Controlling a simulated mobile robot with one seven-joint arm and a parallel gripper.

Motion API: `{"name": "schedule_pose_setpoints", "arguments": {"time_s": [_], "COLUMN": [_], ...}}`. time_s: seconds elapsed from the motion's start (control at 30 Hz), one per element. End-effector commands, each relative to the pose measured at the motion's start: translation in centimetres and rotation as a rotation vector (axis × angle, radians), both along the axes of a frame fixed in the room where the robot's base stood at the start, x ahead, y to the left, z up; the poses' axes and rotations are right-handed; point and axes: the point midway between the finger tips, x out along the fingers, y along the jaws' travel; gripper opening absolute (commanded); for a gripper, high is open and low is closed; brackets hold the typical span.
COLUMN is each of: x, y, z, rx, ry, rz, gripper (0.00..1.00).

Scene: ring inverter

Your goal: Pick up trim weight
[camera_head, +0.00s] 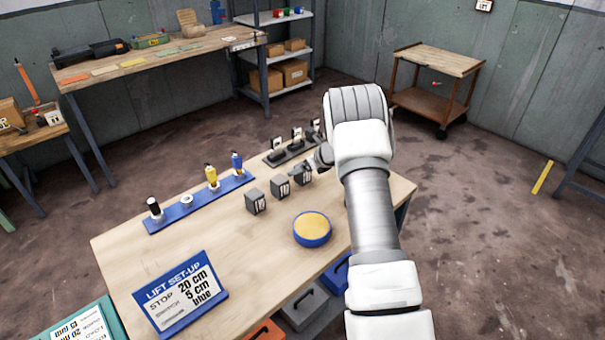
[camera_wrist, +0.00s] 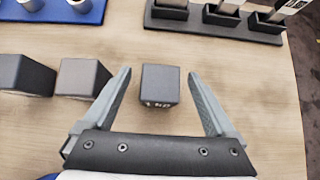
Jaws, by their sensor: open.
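Three dark grey block weights stand in a row on the wooden table. The rightmost weight (camera_head: 303,175) is closest to my gripper (camera_head: 317,162). In the wrist view, a grey weight (camera_wrist: 160,84) with a white marking that looks like "1 kg" lies between the two fingers of my gripper (camera_wrist: 159,74). The fingers are spread, with a gap on each side of it. The other two weights, the middle one (camera_head: 280,187) and the left one (camera_head: 256,202), stand to the left. My arm hides part of the table's right side.
A blue rail (camera_head: 200,202) with black, yellow and blue-topped pieces lies behind the weights. A dark rack (camera_head: 290,152) holds several upright pieces. A round blue dish (camera_head: 312,240) with a yellow top and a "LIFT SET-UP" sign (camera_head: 180,296) are nearer. Bare wood lies left of the dish.

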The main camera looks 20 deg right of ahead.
Motion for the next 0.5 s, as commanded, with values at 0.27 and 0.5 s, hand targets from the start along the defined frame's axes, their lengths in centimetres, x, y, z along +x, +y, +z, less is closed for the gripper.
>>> {"name": "schedule_pose_setpoints", "arguments": {"time_s": [0.27,0.5], "x": [0.31,0.30], "y": [0.05,0.06], "z": [-0.30,-0.28], "rx": [-0.001,0.000], "ry": [0.000,0.000], "rz": [-0.001,-0.001], "gripper": [0.91,0.55]}}
